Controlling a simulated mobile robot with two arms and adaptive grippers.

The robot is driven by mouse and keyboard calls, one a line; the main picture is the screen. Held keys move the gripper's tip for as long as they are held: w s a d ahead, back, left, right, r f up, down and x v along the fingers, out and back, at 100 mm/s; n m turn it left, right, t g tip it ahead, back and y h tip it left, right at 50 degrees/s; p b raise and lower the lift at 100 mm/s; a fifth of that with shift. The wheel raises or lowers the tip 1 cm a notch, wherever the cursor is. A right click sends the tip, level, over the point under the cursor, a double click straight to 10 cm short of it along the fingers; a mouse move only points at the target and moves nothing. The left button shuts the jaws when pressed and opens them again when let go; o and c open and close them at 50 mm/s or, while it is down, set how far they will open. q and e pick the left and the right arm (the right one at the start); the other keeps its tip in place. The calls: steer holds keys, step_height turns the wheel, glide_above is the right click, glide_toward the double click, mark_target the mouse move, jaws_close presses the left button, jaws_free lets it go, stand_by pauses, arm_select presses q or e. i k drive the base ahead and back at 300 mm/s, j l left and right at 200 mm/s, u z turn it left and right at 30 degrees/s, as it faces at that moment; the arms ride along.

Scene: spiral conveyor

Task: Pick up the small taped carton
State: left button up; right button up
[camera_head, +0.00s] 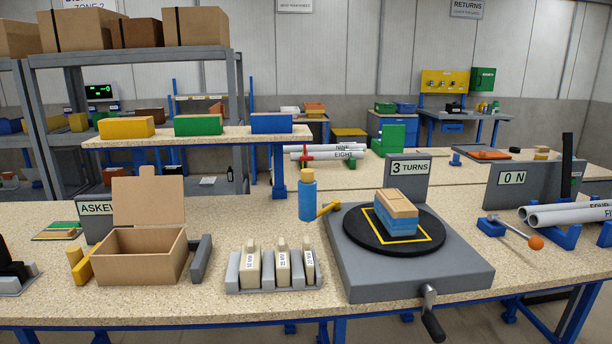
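A small carton (397,205), tan on top with a lighter strip like tape, sits on the black round turntable (365,240). Its lower part is blue; I cannot tell whether that is the same box or a block under it. It stands inside a yellow square outline marked on the disc. A larger open cardboard box (140,262) with its lid flap up stands at the left of the table. Neither of my grippers shows in this view.
The turntable's grey base has a crank (431,315) at the front. A blue bottle (307,198) and a rack of labelled pieces (233,272) stand left of it. A lever with an orange knob (536,243) and grey pipes (570,213) lie right.

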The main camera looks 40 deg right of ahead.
mark_target(399, 217)
steer(key=z, duration=1.7)
steer(key=i+l, duration=0.1)
steer(key=l, duration=0.3)
steer(key=i+l, duration=0.15)
steer(key=l, duration=0.25)
steer(key=i+l+u, duration=0.1)
steer(key=l, duration=0.25)
